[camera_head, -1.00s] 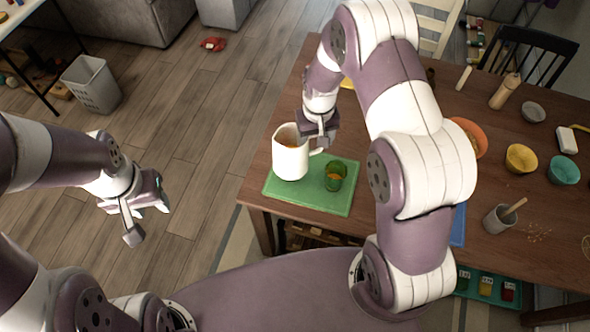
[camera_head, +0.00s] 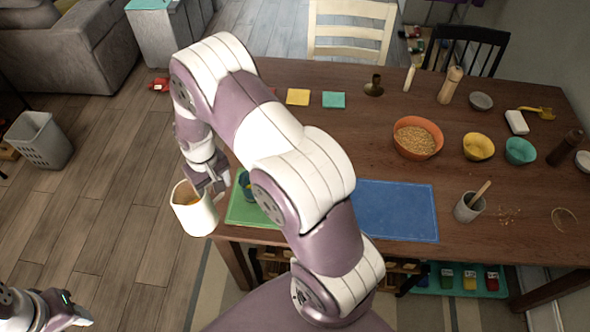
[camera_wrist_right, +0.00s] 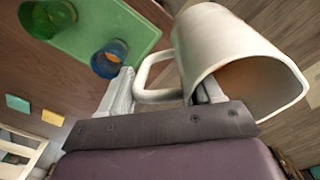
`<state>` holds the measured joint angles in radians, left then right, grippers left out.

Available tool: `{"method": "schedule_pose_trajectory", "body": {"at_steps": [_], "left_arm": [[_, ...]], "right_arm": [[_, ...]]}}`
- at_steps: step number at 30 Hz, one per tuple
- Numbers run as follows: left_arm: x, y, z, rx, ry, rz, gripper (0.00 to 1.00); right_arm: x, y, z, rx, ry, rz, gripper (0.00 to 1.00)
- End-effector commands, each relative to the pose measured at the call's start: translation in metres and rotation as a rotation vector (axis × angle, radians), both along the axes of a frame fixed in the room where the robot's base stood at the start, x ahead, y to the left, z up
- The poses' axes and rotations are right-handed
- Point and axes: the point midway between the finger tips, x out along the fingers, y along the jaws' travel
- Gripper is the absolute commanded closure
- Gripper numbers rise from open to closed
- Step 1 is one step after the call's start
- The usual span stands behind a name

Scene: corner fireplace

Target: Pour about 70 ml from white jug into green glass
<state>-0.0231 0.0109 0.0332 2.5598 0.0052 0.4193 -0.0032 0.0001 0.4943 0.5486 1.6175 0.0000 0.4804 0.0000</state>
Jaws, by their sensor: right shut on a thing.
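My right gripper (camera_head: 212,184) is shut on the handle of the white jug (camera_head: 194,212), which stays upright with orange-brown liquid inside. The jug is left of the table's edge, over the floor. It also fills the upper right of the right wrist view (camera_wrist_right: 225,45). In the head view my arm hides the green glass. My left gripper (camera_head: 68,312) is low at the left, partly cut off; its opening is unclear.
A blue glass (camera_wrist_right: 110,60) stands on the green mat (camera_wrist_right: 140,30), nearer the jug than the green glass; it also shows in the head view (camera_head: 246,184). A blue mat (camera_head: 398,210), orange bowl (camera_head: 418,150) and mortar (camera_head: 468,210) lie further right. A bin (camera_head: 38,140) stands on the floor.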

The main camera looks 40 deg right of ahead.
Motion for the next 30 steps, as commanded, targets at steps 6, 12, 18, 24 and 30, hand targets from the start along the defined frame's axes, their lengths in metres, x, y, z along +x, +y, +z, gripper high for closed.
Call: {"method": "schedule_pose_trajectory", "body": {"at_steps": [6, 12, 18, 24, 30], "left_arm": [[0.000, 0.000, 0.065, 0.000, 0.000, 0.000, 0.57], [0.000, 0.000, 0.102, 0.000, 0.000, 0.000, 0.57], [0.000, 0.000, 0.104, 0.000, 0.000, 0.000, 0.57], [0.000, 0.000, 0.103, 0.000, 0.001, 0.000, 0.57], [0.000, 0.000, 0.103, 0.000, 0.000, 0.000, 0.57]], "right_arm": [[0.000, 0.000, 0.065, 0.000, 0.000, 0.000, 0.97], [0.001, 0.000, 0.103, 0.000, 0.000, 0.000, 0.97], [0.002, 0.000, 0.105, 0.000, 0.001, -0.004, 0.97], [-0.004, -0.005, 0.099, 0.000, 0.003, -0.108, 0.97], [-0.016, -0.017, 0.086, 0.000, 0.008, -0.382, 0.97]]}}
